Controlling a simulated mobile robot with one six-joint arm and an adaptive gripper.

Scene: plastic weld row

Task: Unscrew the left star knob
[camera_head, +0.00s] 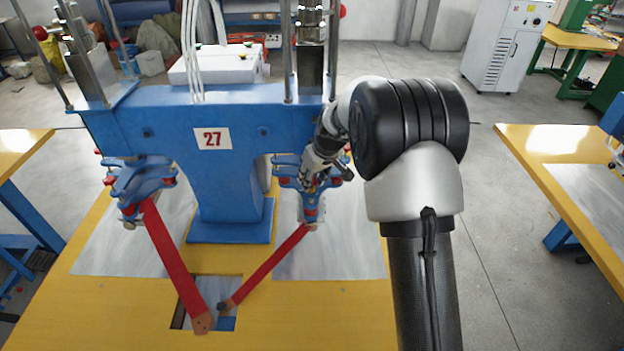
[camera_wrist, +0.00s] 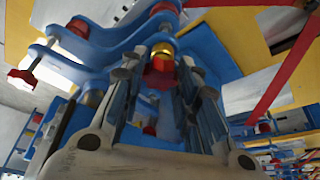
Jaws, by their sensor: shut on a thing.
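My gripper (camera_head: 318,178) is at the blue clamp head on the right side of the press (camera_head: 312,210). In the wrist view my gripper (camera_wrist: 160,80) has its fingers on either side of a red knob (camera_wrist: 158,80) with a brass-coloured part at its far end, and is shut on it. I cannot tell for sure whether this is the left star knob. Another red star knob (camera_wrist: 22,82) stands free at the left of the wrist view, on a blue arm. In the head view my wrist hides part of the right clamp head.
The blue press (camera_head: 230,165) marked 27 stands on a yellow table (camera_head: 90,315). Two red bars (camera_head: 172,255) (camera_head: 265,268) slope from the clamp heads to a recess in the table. A second blue clamp head (camera_head: 140,185) is at the left.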

